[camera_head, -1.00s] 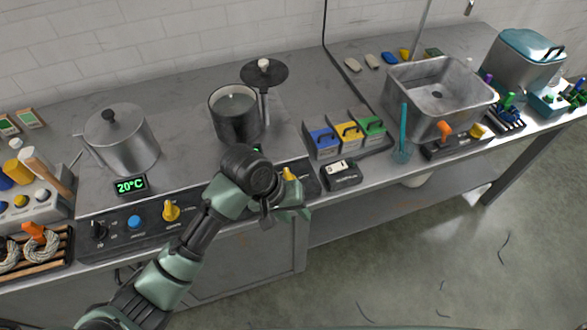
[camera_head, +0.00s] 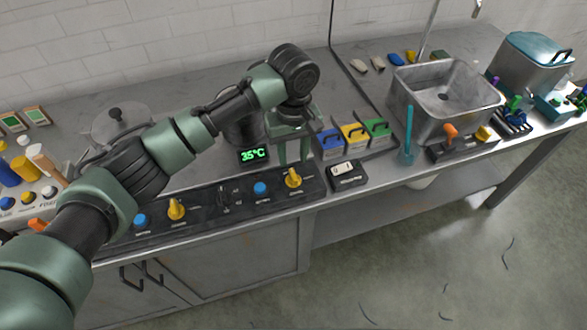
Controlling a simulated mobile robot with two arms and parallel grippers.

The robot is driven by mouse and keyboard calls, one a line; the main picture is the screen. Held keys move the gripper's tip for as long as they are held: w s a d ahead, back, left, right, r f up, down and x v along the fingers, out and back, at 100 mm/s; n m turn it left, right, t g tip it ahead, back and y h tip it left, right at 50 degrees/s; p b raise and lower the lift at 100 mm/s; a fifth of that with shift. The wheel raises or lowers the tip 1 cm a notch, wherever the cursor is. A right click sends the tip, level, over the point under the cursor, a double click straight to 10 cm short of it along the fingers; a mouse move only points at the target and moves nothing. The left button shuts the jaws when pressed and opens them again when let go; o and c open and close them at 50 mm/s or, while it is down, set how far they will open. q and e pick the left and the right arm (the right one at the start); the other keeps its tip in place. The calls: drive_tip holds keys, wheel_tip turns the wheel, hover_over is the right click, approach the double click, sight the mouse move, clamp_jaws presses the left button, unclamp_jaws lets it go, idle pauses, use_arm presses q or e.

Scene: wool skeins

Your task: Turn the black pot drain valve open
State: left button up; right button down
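The black pot (camera_head: 241,131) stands on the counter, mostly hidden behind my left arm. In front of it, the control panel (camera_head: 207,208) carries a black dial (camera_head: 223,197), a blue button (camera_head: 261,189) and a yellow lever knob (camera_head: 293,178). The drain valve is probably this yellow knob, but its label is too small to read. My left gripper (camera_head: 293,160) points down beside the black pot's right side, above and behind the yellow knob and apart from it. Its two green fingers look spread and empty. My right gripper is out of view.
A green display (camera_head: 254,155) reads 35°C. A steel pot (camera_head: 119,125) stands at the left, with another blue button (camera_head: 140,221) and yellow knob (camera_head: 176,209) before it.

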sight(293, 174)
use_arm(q)
wheel_tip(293, 174, down, 6)
drive_tip(key=shift+f+p, duration=0.1)
drive_tip(key=shift+p, duration=0.2)
clamp_jaws()
